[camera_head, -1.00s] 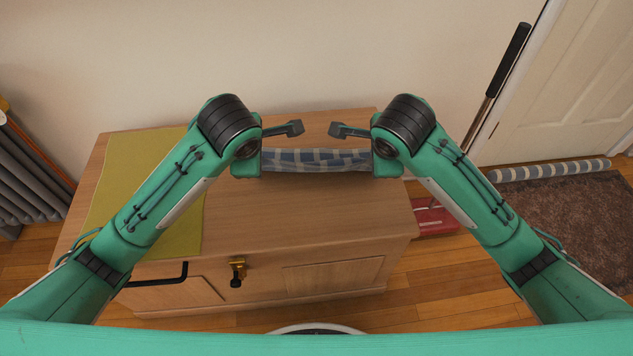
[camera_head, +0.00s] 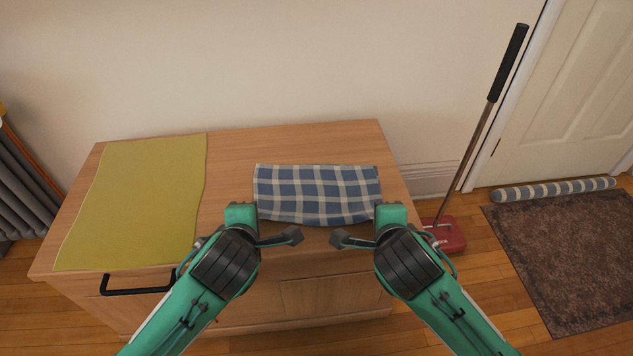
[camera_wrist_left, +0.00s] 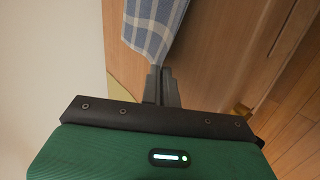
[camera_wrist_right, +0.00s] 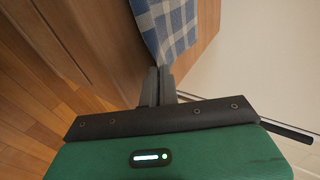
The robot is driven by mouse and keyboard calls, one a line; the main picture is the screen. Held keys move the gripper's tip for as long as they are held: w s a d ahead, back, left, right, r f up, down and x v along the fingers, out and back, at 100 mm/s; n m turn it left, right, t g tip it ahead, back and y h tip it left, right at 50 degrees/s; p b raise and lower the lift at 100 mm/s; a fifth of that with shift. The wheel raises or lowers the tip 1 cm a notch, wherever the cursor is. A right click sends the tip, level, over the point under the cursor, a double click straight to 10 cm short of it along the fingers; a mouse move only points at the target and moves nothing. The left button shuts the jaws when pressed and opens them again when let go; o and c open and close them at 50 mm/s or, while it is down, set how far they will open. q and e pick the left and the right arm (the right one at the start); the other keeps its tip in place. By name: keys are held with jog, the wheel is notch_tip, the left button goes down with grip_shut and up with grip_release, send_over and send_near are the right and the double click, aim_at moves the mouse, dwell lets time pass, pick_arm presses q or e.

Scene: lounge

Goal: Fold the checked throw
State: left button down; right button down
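The blue-and-white checked throw (camera_head: 318,188) lies spread as a wide rectangle on the wooden cabinet top (camera_head: 230,195), its near edge sagging a little between my grippers. My left gripper (camera_head: 257,207) is at its near left corner and my right gripper (camera_head: 377,208) at its near right corner. In the left wrist view the fingers (camera_wrist_left: 160,80) are together, and the throw (camera_wrist_left: 154,30) narrows into their tips. In the right wrist view the fingers (camera_wrist_right: 157,80) are likewise together on the throw's corner (camera_wrist_right: 163,30). The fingertips are hidden in the head view.
A yellow-green cloth (camera_head: 135,200) covers the cabinet's left part. A black handle (camera_head: 138,284) is on the cabinet front. A red long-handled floor tool (camera_head: 450,236) stands right of the cabinet. A brown mat (camera_head: 570,255) and striped roll (camera_head: 555,189) lie near the door.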

pick_arm(q)
jog(key=shift+s+f, duration=0.1)
pick_arm(e)
jog(key=shift+s+f, duration=0.1)
pick_arm(q)
jog(key=c, duration=1.3)
grip_release()
pick_arm(e)
jog(key=c, duration=1.3)
grip_release()
